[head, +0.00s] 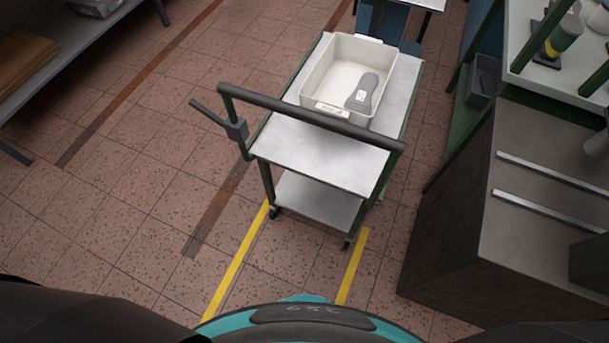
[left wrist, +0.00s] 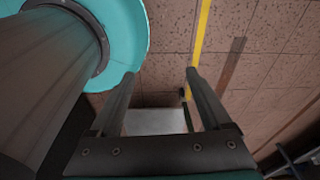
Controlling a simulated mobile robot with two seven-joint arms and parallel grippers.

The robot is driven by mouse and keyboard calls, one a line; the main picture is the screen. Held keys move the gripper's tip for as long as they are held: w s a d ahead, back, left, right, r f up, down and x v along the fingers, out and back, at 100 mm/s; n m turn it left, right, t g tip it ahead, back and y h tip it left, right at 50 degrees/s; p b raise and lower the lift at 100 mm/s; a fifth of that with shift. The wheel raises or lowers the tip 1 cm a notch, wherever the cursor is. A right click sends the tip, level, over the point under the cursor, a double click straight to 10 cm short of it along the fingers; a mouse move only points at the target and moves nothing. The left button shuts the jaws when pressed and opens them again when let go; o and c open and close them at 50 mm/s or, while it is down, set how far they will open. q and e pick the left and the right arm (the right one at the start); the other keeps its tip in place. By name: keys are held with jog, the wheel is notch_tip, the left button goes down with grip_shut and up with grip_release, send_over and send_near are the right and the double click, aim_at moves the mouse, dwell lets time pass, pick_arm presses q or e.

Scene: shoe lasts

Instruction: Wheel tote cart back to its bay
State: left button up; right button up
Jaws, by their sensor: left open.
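The tote cart (head: 330,155) stands upright ahead of me, with green posts, a grey top, a lower shelf and small wheels. Its dark push handle (head: 310,118) runs across the near end, with a grey lever box at its left. A white tote (head: 318,108) holding a grey shoe last (head: 362,92) sits on the top. Two yellow floor lines (head: 235,262) (head: 352,265) run from the cart's near wheels toward me. My left gripper (left wrist: 158,76) is open and empty in the left wrist view. A grey panel (left wrist: 155,121), apparently the cart's, shows beyond its fingers. My right gripper is out of view.
A dark cabinet with a grey top (head: 530,215) stands close on the right, and a green-framed bench (head: 525,75) behind it. A blue object (head: 388,22) is just beyond the cart. A shelf rack (head: 60,65) is at upper left. The floor left of the cart is clear.

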pick_arm(q)
jog(key=w+t, duration=0.1)
jog(key=w, duration=0.2)
jog(key=w+a+r+m+t+b, duration=0.1)
jog(key=w, duration=0.3)
jog(key=w+m+t+b, duration=0.1)
jog(key=w+t, duration=0.1)
jog(key=w, duration=0.2)
jog(key=shift+w+a+r, duration=0.25)
jog(key=shift+a+r, duration=0.05)
jog(key=shift+r, duration=0.1)
jog(key=shift+c, duration=1.2)
jog(key=w+r+m+t+b, duration=0.1)
jog(key=w+r+m+t, duration=0.2)
jog(key=w, duration=0.4)
jog(key=m+t+h+b, duration=0.65)
jog(key=m+h, duration=0.75)
jog(key=m, duration=0.5)
send_near(306, 116)
jog(key=shift+g, duration=0.35)
jog(key=x, duration=1)
jog(key=shift+w+a+f, duration=0.15)
jog(key=shift+w+f, duration=0.2)
jog(key=shift+w, duration=0.1)
jog(key=shift+c, duration=0.2)
grip_shut()
